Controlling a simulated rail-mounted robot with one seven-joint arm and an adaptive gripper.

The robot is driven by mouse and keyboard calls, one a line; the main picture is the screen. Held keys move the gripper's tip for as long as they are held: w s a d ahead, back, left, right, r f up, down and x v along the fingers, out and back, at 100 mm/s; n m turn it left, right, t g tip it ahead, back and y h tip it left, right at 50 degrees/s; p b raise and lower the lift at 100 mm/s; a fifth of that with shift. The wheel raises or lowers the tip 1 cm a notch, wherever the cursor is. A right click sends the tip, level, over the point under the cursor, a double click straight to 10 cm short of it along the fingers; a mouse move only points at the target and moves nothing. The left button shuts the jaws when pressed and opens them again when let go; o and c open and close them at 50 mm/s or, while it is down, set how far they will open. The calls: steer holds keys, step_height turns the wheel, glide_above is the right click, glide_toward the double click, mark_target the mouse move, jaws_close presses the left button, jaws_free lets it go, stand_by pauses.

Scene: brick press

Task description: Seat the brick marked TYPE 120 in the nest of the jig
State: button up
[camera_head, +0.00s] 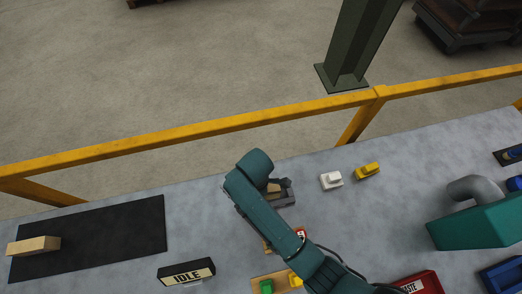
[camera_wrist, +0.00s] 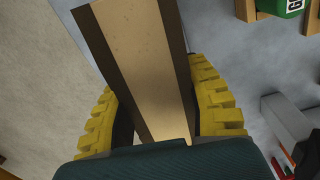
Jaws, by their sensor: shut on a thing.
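In the wrist view my gripper (camera_wrist: 158,85) has its yellow ribbed fingers closed on the two sides of a long tan brick (camera_wrist: 148,60) with dark side faces. No TYPE marking can be read on it. In the head view my teal arm covers most of my gripper and the held brick. Another tan brick (camera_head: 33,245) lies at the left end of the black mat (camera_head: 125,240).
An IDLE sign (camera_head: 187,272) stands at the front. White (camera_head: 331,181) and yellow (camera_head: 367,171) pieces lie right of the arm. A wooden board with green (camera_head: 266,286) and yellow blocks, a red bin (camera_head: 425,283) and a teal machine (camera_head: 480,222) are nearby. A yellow rail (camera_head: 200,142) runs behind.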

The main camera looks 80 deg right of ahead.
mark_target(269, 184)
steer(key=s+d+n, duration=0.1)
steer(key=s+d, duration=0.1)
steer(key=s, duration=0.1)
steer(key=shift+d, duration=0.25)
step_height(269, 184, down, 10)
steer(key=shift+s+r+b, duration=0.1)
steer(key=shift+b, duration=0.35)
steer(key=o, duration=1)
steer(key=shift+f, duration=0.2)
step_height(269, 184, up, 12)
steer(key=shift+r+p, duration=0.15)
steer(key=shift+p, duration=0.45)
